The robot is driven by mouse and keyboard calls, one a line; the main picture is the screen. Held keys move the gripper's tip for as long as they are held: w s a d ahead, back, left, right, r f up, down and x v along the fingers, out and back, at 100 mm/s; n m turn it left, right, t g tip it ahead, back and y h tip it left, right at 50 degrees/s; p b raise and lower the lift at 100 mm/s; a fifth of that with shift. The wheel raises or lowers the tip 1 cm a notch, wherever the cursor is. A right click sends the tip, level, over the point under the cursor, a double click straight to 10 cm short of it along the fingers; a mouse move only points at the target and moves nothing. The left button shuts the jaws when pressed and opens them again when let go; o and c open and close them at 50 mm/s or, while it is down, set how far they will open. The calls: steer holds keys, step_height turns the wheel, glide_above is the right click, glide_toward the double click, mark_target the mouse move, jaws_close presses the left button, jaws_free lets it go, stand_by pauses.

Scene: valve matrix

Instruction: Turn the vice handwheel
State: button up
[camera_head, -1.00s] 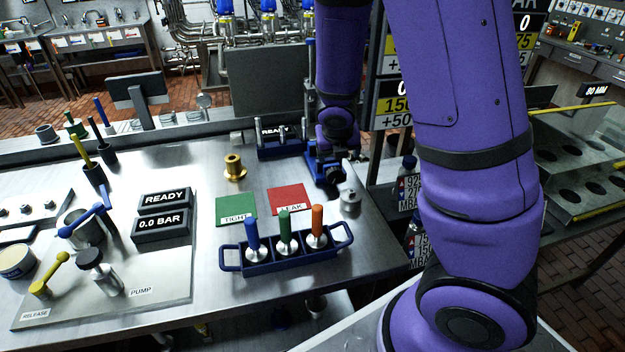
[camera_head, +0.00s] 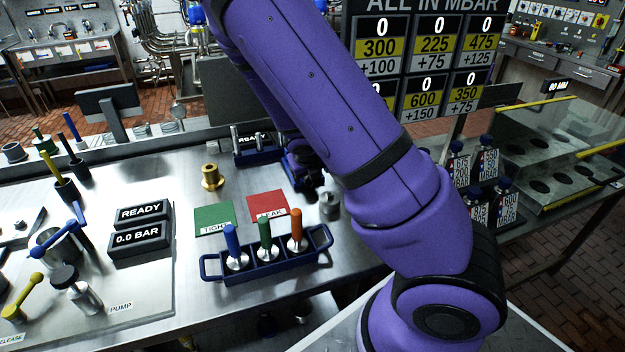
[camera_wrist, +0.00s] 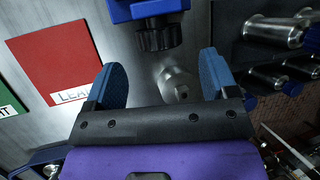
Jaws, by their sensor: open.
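The blue vice (camera_wrist: 150,8) shows at the top of the wrist view, with a ribbed black handwheel (camera_wrist: 158,36) on its near side. My gripper (camera_wrist: 160,72) is open, its two blue-padded fingers spread wide over the steel table. The handwheel lies just beyond the fingertips, roughly centred between them, and nothing is held. A shiny metal fitting (camera_wrist: 179,83) shows in the gap between the fingers, lower down. In the head view my purple arm covers most of the vice area, and I cannot clearly separate the vice from my gripper there.
The red LEAK mat (camera_head: 268,204) and green TIGHT mat (camera_head: 214,218) lie left of the gripper. A blue rack (camera_head: 268,268) with blue, green and orange handled tools stands in front. A brass fitting (camera_head: 211,177) and a grey metal cylinder (camera_head: 330,206) stand on the table. Bottles (camera_head: 480,205) are at right.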

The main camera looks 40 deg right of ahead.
mark_target(315, 187)
steer(key=shift+x, duration=2.45)
steer(key=c, duration=0.9)
steer(key=shift+c, duration=0.2)
steer(key=shift+d+y, duration=0.1)
steer(key=shift+y, duration=0.2)
steer(key=y, duration=0.1)
steer(key=m+t+y, duration=0.1)
steer(key=y, duration=0.1)
steer(key=shift+s+d, duration=0.1)
steer(key=shift+d, duration=0.15)
steer(key=shift+d+f+m+t+y, duration=0.1)
steer(key=shift+m+t+y, duration=0.3)
steer(key=shift+y, duration=1.15)
steer(key=shift+m+t+y, duration=0.2)
steer(key=shift+t+y, duration=0.4)
steer(key=shift+y, duration=0.95)
